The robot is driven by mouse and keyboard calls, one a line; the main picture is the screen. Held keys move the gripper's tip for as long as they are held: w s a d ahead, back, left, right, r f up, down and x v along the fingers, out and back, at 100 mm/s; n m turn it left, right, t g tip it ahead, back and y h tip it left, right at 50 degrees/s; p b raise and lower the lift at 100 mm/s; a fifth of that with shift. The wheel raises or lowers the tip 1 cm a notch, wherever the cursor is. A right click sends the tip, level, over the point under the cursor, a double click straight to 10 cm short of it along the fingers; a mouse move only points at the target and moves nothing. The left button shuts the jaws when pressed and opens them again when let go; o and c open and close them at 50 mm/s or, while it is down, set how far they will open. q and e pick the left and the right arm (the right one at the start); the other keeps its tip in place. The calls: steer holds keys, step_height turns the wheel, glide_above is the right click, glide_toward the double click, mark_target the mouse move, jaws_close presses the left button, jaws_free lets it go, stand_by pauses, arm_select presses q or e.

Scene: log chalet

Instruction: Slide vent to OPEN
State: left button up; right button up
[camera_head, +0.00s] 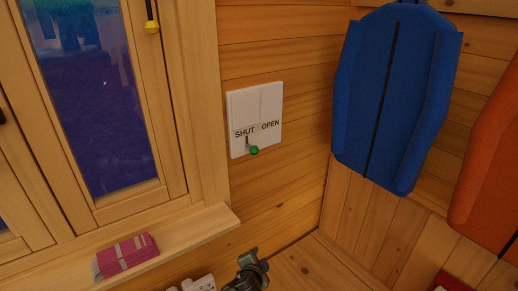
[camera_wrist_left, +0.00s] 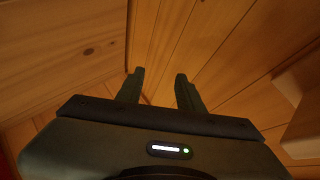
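The vent (camera_head: 264,104) is a white panel on the log wall, right of the window. It carries the words SHUT on the left and OPEN on the right. Its small green knob (camera_head: 254,150) sits low on the panel, on a short dark stem below the word SHUT. My left gripper (camera_head: 250,262) is at the bottom of the head view, well below the vent and apart from it. In the left wrist view its two fingers (camera_wrist_left: 160,82) are spread with nothing between them, facing bare planks. The vent does not show there. My right gripper is not seen.
A window (camera_head: 90,100) with a yellow-tipped pull (camera_head: 152,27) is at left. A pink bundle (camera_head: 127,256) lies on its sill (camera_head: 190,232). A blue padded item (camera_head: 395,95) and an orange one (camera_head: 490,180) hang at right. The wall below the vent is bare.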

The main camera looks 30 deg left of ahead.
arm_select(q)
steer(key=w+a+r+t+y, duration=0.1)
steer(key=w+r+t, duration=0.15)
steer(key=r, duration=0.75)
steer(key=w+a+r+t+y, duration=0.1)
steer(key=w+r, duration=0.2)
steer(key=r, duration=0.6)
steer(key=n+t+y, duration=0.1)
steer(key=n+y, duration=0.1)
steer(key=y, duration=0.1)
glide_toward(254, 154)
steer(key=a+x, duration=0.1)
steer(key=x, duration=0.5)
steer(key=p+x, duration=0.1)
steer(key=x, duration=0.1)
steer(key=p+x, duration=0.1)
steer(key=x, duration=0.1)
steer(key=shift+w+d+r, duration=0.25)
steer(key=shift+w, duration=0.25)
steer(key=shift+w+a+f, duration=0.1)
steer(key=shift+w+a, duration=0.15)
steer(key=shift+w, duration=0.05)
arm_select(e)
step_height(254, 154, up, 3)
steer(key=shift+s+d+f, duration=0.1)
arm_select(q)
steer(key=shift+c, duration=0.4)
jaws_close()
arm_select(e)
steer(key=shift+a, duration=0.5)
